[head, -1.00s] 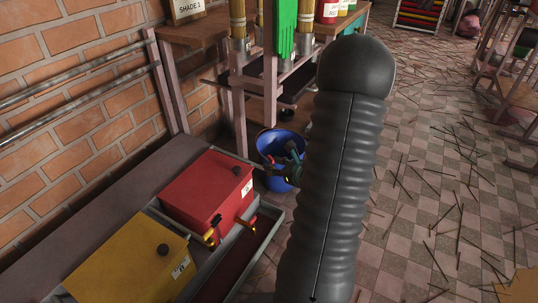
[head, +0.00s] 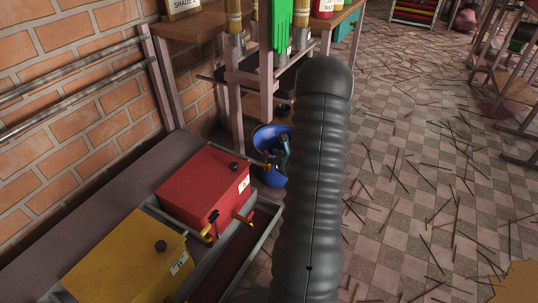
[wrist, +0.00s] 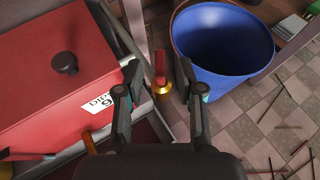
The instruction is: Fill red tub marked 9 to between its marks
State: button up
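The red tub (head: 195,185) is a closed box with a black lid knob and a white label (head: 243,184). It also shows in the wrist view (wrist: 40,85), where its label (wrist: 98,103) is turned round and seems to read 9. Orange-brass fittings (head: 242,217) stick out along its front. My gripper (wrist: 159,72) is open beside the tub's corner. A red handle with a brass base (wrist: 161,68) appears between its fingers, with gaps on both sides. In the head view my arm largely hides the gripper. I see no level marks, and the liquid inside is hidden.
A yellow tub (head: 130,258) stands beside the red one, on the near side. A grey trough (head: 235,262) runs along their front. A blue bucket (wrist: 222,40) stands on the floor close to my gripper. Thin sticks litter the checkered floor.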

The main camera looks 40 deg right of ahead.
jog(key=shift+x, duration=1.15)
grip_shut()
jog(key=shift+f+m+h+b, duration=0.15)
jog(key=shift+m+h+b, duration=0.2)
jog(key=shift+b, duration=0.6)
jog(key=shift+h, duration=0.25)
grip_release()
jog(key=shift+r, duration=0.2)
